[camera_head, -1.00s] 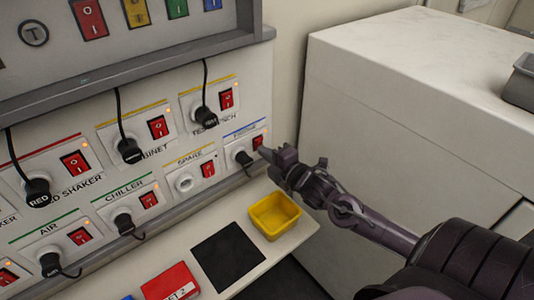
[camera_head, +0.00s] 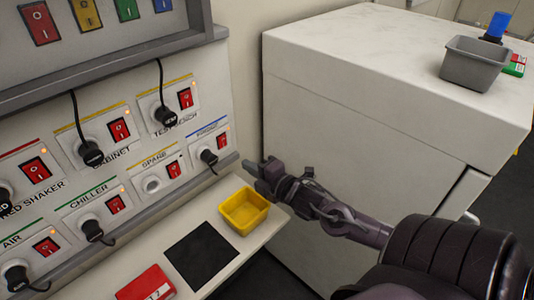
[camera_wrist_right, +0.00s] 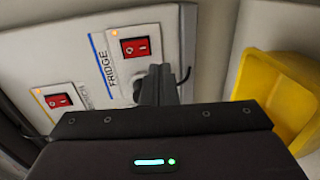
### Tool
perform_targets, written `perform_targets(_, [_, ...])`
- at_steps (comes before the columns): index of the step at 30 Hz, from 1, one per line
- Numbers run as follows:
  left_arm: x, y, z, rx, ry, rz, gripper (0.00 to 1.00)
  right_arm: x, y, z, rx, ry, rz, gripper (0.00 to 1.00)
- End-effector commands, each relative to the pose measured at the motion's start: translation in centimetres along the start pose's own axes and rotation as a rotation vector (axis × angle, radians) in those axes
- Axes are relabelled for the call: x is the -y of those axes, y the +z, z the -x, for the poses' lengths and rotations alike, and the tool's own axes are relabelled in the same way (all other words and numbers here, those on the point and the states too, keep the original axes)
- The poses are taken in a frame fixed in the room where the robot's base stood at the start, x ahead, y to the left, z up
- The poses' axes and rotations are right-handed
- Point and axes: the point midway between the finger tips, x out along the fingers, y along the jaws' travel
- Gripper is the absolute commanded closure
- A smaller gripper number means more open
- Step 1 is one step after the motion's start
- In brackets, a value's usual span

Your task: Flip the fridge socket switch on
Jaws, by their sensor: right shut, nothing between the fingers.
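The fridge socket (camera_head: 206,143) is at the lower right of the wall panel, under a blue stripe, with a black plug in it. Its red rocker switch (camera_head: 222,141) shows in the head view, and also in the right wrist view as the fridge switch (camera_wrist_right: 136,47) beside the FRIDGE label. A small orange light glows near the switch. My right gripper (camera_head: 252,168) is shut and empty, to the right of and below the switch, apart from it. Its fingers (camera_wrist_right: 157,85) show in the wrist view just below the switch. My left gripper is out of view.
A yellow bin (camera_head: 244,211), a black mat (camera_head: 201,256) and a red box (camera_head: 146,284) are on the shelf below the panel. The spare socket (camera_head: 152,184) adjoins on the left. A white cabinet (camera_head: 350,110) with a grey bin (camera_head: 474,64) stands right.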

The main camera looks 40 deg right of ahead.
Motion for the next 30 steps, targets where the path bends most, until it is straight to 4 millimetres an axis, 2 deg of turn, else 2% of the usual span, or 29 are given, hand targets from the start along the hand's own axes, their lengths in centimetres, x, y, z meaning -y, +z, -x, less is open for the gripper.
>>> perform_targets(1, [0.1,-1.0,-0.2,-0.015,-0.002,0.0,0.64,0.5,-0.1,0.8,-0.001,-0.004,-0.001,1.0])
perform_targets(4, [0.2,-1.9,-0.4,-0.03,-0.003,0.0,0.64,0.8,-0.1,2.3,-0.001,-0.004,-0.002,1.0])
perform_targets(12, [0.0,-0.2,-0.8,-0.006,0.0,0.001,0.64,1.4,0.0,5.0,0.0,-0.002,-0.001,1.0])
perform_targets(30, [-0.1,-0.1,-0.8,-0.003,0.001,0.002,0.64,1.4,0.0,5.5,-0.001,0.0,0.0,1.0])
